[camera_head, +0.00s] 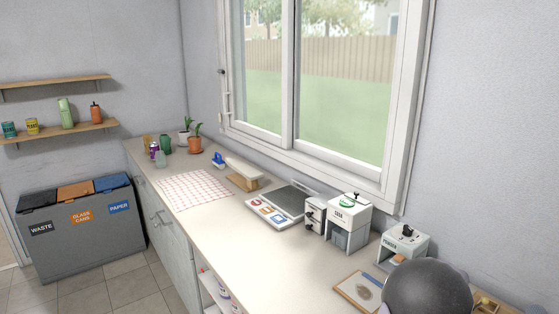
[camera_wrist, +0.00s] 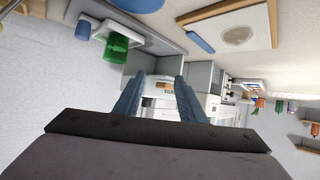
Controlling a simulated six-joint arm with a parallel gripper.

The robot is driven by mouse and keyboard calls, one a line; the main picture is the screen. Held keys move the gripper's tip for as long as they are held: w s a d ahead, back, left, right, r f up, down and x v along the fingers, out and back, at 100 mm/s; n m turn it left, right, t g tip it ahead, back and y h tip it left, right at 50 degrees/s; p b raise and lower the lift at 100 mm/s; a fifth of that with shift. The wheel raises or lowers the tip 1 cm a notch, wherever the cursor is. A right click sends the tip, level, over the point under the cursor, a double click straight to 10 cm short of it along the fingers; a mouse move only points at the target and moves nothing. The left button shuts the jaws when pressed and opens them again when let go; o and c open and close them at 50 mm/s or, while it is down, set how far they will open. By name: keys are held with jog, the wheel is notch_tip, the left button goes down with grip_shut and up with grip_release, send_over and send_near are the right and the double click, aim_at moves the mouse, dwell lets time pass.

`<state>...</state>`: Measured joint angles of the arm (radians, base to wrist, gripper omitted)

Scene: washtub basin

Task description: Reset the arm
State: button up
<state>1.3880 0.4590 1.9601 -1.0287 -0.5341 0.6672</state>
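My gripper (camera_wrist: 158,88) shows in the wrist view with its two blue fingers apart and nothing between them. It is open. The fingers point toward a grey-white box-shaped unit in the background, and I see no contact with anything. In the head view the gripper cannot be made out. A dark round shape (camera_head: 428,288) covers the lower right corner there and hides part of the counter.
Bins (camera_head: 82,228) stand at left below shelves (camera_head: 60,133).

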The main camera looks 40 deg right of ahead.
jog(key=w+a+n+y, duration=0.1)
jog(key=w+a, duration=0.3)
jog(key=a, duration=0.5)
jog(key=w+a+f+n+g+y+p, duration=0.1)
jog(key=w+a+y, duration=0.1)
jog(key=w+a, duration=0.3)
jog(key=w+a+f+n+g+y, duration=0.1)
jog(key=w+a, duration=0.3)
jog(key=a, duration=0.9)
jog(key=shift+w+f, duration=0.15)
jog(key=s+a+f+n+g+y, duration=0.1)
jog(key=s+a, duration=0.3)
jog(key=a, duration=0.5)
jog(key=s+a+f+n+g+y, duration=0.2)
jog(key=s+a+n+g, duration=0.1)
jog(key=a, duration=0.6)
jog(key=s+a+f+n+g+y, duration=0.2)
jog(key=s+a, duration=0.3)
jog(key=a, duration=0.5)
jog(key=shift+s+f+n, duration=0.3)
jog(key=shift+s, duration=0.1)
jog(key=shift+a, duration=0.1)
